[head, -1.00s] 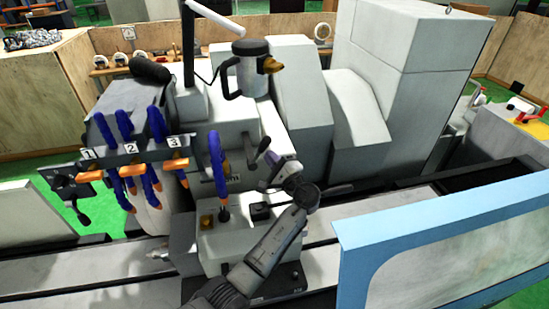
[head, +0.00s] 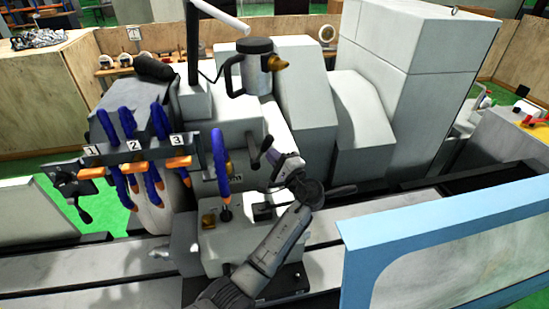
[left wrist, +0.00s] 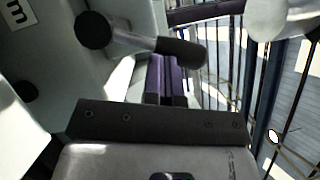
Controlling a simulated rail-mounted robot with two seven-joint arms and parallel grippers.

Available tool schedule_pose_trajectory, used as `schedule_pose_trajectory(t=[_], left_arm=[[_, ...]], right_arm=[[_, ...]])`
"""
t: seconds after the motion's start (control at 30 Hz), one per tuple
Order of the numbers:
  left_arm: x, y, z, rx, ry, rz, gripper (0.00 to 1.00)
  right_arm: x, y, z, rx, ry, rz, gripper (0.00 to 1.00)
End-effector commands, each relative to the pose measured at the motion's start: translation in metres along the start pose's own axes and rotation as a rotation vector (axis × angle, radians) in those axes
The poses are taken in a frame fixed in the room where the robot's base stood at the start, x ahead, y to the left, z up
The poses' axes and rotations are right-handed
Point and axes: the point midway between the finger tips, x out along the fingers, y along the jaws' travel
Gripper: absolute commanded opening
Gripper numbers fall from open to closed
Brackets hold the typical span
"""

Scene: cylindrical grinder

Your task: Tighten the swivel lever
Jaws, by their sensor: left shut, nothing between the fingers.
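The swivel lever is a dark lever with a round hub and a handle (head: 264,150) on the front of the grey machine head, near the picture's middle. In the left wrist view it shows close up, with a black round knob, a grey shaft and a black grip (left wrist: 182,52). My left gripper (head: 277,163) is just below and right of the lever. Its purple fingers (left wrist: 166,80) are shut, with nothing between them. They point at the area by the lever's grip; I cannot tell whether they touch it. My right gripper is not in view.
Blue hoses (head: 128,125) with orange nozzles hang at the left. A grey jug (head: 252,72) stands on the machine above. A blue-framed guard (head: 440,240) fills the lower right.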

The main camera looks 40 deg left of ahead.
Motion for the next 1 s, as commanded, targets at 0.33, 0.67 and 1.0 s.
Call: schedule_pose_trajectory(t=[0.33,0.67,1.0], left_arm=[[0.006,-0.003,0.011,-0.158,-0.004,0.080,0.00],[0.016,-0.007,0.029,-0.428,-0.004,0.218,0.00],[0.024,-0.004,0.046,-0.669,-0.004,0.342,0.00]], right_arm=[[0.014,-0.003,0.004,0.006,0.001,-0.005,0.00],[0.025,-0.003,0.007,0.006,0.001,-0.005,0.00],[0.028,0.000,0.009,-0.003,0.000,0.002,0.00]])
